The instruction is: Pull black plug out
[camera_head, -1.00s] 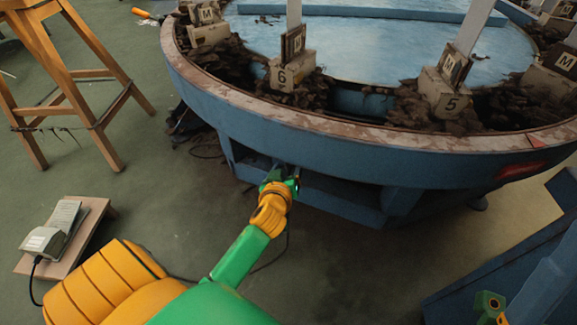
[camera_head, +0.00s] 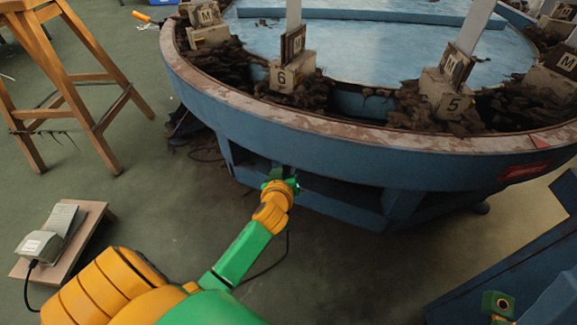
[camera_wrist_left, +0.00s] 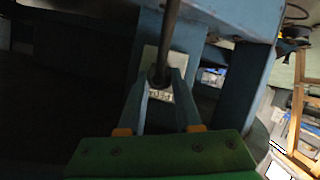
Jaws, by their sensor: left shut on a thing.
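My left gripper (camera_head: 292,184) is at the open shelf under the round blue table, with its arm stretched out from below. In the left wrist view its two fingers (camera_wrist_left: 162,80) are closed around a dark plug (camera_wrist_left: 159,76). A dark rod-like cable runs up from it to the top edge of the picture. A pale plate (camera_wrist_left: 150,60), perhaps the socket, lies behind the fingertips. I cannot tell whether the plug is in it. In the head view the plug is hidden by my gripper. My right gripper (camera_head: 497,306) is at the bottom right corner, its jaws unclear.
The round blue table (camera_head: 340,139) overhangs the shelf, with numbered blocks along its rim. A wooden stool (camera_head: 88,124) stands at left. A foot pedal (camera_head: 49,238) on a board lies on the floor. A blue panel (camera_head: 490,275) is at lower right.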

